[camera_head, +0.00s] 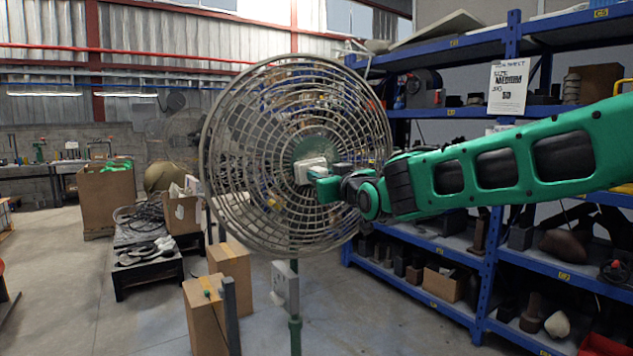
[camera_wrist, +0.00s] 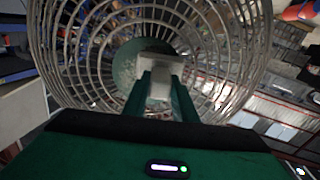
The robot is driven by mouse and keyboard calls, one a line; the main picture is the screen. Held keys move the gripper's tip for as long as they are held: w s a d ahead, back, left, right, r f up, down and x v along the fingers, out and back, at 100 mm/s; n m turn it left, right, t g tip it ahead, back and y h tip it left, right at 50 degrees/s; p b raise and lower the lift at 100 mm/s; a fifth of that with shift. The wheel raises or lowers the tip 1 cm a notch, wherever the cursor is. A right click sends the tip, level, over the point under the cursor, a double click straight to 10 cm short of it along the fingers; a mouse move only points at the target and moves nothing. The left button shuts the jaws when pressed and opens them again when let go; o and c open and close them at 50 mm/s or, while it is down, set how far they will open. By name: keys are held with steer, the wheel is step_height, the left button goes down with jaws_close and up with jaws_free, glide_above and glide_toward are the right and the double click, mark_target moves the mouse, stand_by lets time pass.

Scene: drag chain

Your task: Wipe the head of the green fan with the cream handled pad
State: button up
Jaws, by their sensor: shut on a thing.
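The green fan (camera_head: 295,325) stands upright in the middle of the head view. Its round head, a grey wire cage (camera_head: 235,205), faces me and also fills the upper wrist view (camera_wrist: 225,60). My gripper (camera_head: 325,180) reaches in from the right and is shut on the cream handled pad (camera_head: 309,170). The pad is at the middle of the cage, over the green hub; whether it touches the wires I cannot tell. In the wrist view the pale pad (camera_wrist: 160,68) sits between my fingers.
Blue shelves (camera_head: 490,250) with parts stand behind and to the right of the fan. Cardboard boxes (camera_head: 205,315) stand at the fan's lower left. A low black table (camera_head: 147,260) with tools and cable is farther left.

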steer(key=w+d, duration=0.3)
steer(key=d, duration=0.4)
steer(key=shift+w+d, duration=0.25)
steer(key=shift+d, duration=0.05)
stand_by(0.6)
steer(key=shift+r, duration=0.15)
steer(key=shift+s+a+r, duration=0.3)
steer(key=shift+s+a, duration=0.5)
steer(key=shift+a, duration=1.1)
steer(key=shift+s+a+r, duration=0.3)
steer(key=shift+s+a, duration=0.5)
steer(key=shift+a, duration=1.05)
steer(key=shift+s+a+r, duration=0.3)
steer(key=shift+s+a, duration=0.5)
steer(key=shift+a, duration=1.1)
steer(key=w+d+r, duration=0.2)
steer(key=w+d, duration=0.3)
steer(key=d, duration=0.6)
steer(key=shift+d, duration=0.15)
